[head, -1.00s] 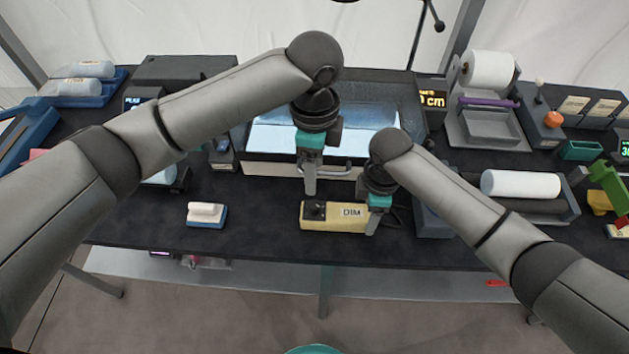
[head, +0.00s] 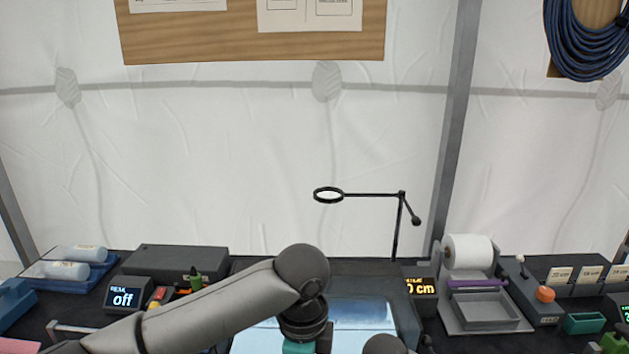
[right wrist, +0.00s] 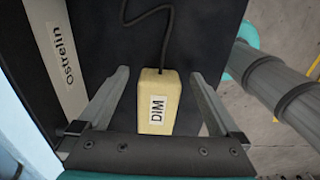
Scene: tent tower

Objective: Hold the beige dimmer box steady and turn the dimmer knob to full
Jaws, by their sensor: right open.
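The beige dimmer box (right wrist: 158,87) shows in the right wrist view, with its DIM label facing the camera and a dark cable running off its far end. It lies between the two fingers of my right gripper (right wrist: 160,73), which is open, with a visible gap on each side. No knob shows in this view. In the head view the box is below the frame. My left gripper's teal mount (head: 298,347) just shows at the bottom edge there; its fingers are cut off, so its jaws and any contact are hidden.
In the head view a magnifier on a stand (head: 398,225) rises behind the worktop. A display reading off (head: 124,297) stands left, and a paper roll holder (head: 485,310) right. A light panel marked Ostrelin (right wrist: 62,55) lies left of the box in the right wrist view.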

